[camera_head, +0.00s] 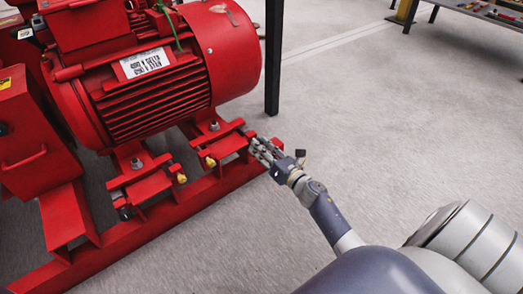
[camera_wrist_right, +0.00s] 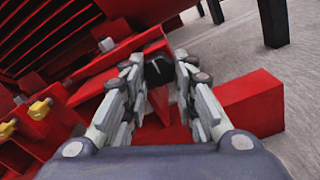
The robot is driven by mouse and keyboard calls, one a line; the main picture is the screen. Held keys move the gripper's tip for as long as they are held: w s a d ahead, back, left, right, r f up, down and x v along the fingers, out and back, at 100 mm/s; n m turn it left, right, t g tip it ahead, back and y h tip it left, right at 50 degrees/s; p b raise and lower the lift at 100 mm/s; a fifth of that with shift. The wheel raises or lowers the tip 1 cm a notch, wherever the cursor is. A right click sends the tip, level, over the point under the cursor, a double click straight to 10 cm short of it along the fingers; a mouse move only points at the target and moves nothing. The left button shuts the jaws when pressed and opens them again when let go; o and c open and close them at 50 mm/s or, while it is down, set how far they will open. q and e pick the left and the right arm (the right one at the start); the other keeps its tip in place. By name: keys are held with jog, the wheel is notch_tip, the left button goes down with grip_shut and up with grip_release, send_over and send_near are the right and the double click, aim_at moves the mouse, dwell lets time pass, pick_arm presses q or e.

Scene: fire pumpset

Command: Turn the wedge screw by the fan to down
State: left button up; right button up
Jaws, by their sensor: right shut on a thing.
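The red motor (camera_head: 150,85) stands on a red base frame (camera_head: 100,262), with its round fan cover (camera_head: 235,55) at the right end. My right gripper (camera_head: 256,146) reaches in from the right at the motor foot by the fan. In the right wrist view its fingers are closed around a dark-ended wedge screw (camera_wrist_right: 158,70) in a red block. The fingers hide most of the screw in the head view, and I cannot tell which way it is turned. My left gripper is not in view.
Yellow-ended screws (camera_head: 210,161) sit on the nearer side of the feet. A bolt (camera_head: 214,126) stands on the foot by the fan. A dark table leg (camera_head: 273,60) rises behind my right gripper. The grey floor (camera_head: 400,130) to the right is clear.

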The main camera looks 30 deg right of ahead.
dwell(0.5)
jog(key=o, duration=1.1)
jog(key=shift+c, duration=0.2)
notch_tip(320, 180, up, 10)
